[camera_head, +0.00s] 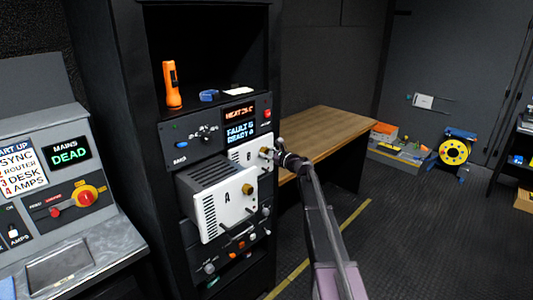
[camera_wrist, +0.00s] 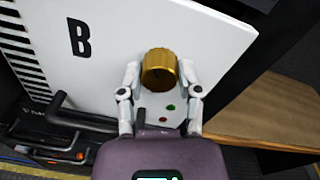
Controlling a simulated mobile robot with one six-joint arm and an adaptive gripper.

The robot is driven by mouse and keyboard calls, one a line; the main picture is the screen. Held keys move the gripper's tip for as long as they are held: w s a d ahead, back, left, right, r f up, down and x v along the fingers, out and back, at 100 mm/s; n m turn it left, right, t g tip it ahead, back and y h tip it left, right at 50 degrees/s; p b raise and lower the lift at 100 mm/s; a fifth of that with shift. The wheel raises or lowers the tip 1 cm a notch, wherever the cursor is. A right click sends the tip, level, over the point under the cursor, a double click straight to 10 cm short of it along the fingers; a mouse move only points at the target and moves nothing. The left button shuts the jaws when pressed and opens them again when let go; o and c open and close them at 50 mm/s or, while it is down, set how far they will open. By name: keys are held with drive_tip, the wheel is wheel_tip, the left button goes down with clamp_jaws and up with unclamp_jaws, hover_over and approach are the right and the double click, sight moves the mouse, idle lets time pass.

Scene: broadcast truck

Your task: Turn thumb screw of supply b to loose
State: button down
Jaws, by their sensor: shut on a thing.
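Supply B is a white-faced unit (camera_wrist: 110,40) marked with a black B, seated in the rack; in the head view its face (camera_head: 240,154) shows behind supply A. Its brass thumb screw (camera_wrist: 159,72) sits near the face's right edge. My gripper (camera_wrist: 160,82) has one finger on each side of the screw and is shut on it. In the head view my gripper (camera_head: 272,154) reaches the right side of supply B and hides most of the screw. Supply A (camera_head: 222,208) sticks out of the rack to the left, with its own brass screw (camera_head: 247,189).
A red and a green light (camera_wrist: 170,107) sit below the screw. An orange flashlight (camera_head: 172,85) stands on the rack shelf. A wooden table (camera_head: 325,140) lies right of the rack. Dark handles (camera_wrist: 70,115) project below supply B.

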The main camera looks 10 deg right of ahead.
drive_tip(key=n, duration=0.6)
drive_tip(key=shift+a, duration=0.1)
drive_tip(key=n, duration=0.5)
drive_tip(key=shift+n+h, duration=0.3)
drive_tip(key=n, duration=1.1)
drive_tip(key=shift+t, duration=0.4)
drive_tip(key=shift+n, duration=0.3)
drive_tip(key=shift+c, duration=1.4)
unclamp_jaws()
